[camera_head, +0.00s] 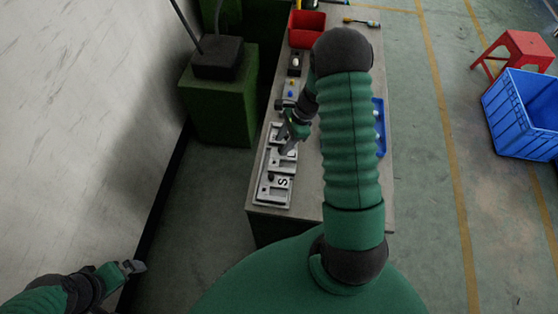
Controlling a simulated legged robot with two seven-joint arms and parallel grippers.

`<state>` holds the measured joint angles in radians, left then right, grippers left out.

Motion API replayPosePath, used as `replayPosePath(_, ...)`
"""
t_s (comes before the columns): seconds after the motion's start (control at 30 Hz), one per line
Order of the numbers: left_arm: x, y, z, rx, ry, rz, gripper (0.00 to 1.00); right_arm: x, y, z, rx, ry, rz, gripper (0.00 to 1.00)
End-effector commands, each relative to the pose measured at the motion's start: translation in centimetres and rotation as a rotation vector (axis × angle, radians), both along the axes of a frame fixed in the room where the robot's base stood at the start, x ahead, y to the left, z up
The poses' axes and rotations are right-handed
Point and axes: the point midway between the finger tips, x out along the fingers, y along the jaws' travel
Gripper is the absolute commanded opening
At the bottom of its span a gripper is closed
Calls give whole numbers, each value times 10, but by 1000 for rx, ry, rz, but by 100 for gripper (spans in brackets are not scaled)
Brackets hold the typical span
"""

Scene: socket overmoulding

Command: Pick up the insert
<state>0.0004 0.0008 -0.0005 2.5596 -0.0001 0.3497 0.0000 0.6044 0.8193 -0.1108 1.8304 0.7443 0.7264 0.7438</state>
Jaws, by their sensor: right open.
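My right gripper (284,143) is open, pointing down over the far part of a grey metal mould plate (264,192) on the workbench. The plate has several raised shapes and dark recesses, and a part marked "S" (282,183) lies in its near half. I cannot tell which small piece is the insert; the view is small and my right gripper and forearm cover part of the plate. I cannot tell whether the fingers touch anything. My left gripper (134,267) is low at the left, away from the bench, with no object visible in it.
A green cabinet (217,112) stands left. A blue crate (522,116) and red stool (522,45) stand right.

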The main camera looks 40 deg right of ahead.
Motion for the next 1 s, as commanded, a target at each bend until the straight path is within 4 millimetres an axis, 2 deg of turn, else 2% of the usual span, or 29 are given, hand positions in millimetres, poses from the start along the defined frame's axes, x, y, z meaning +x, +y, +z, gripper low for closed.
replayPosePath(0.1, 0, 0, 6, 0, 0, -1, 100, 4, 7, -19, 3, 4, -1, 44)
replayPosePath(0.2, 0, 0, 6, 0, 0, -1, 100, 7, 10, -29, 1, 3, 0, 44)
replayPosePath(0.4, 0, 0, 5, 0, 0, -1, 100, 8, 13, -29, -2, 3, 1, 44)
replayPosePath(0.73, 0, 0, 5, 0, 0, -1, 100, 7, 13, -28, -1, 2, 0, 0)
replayPosePath(1.0, 0, 0, 5, 0, 0, -1, 100, 7, 12, -29, 0, 2, 1, 0)
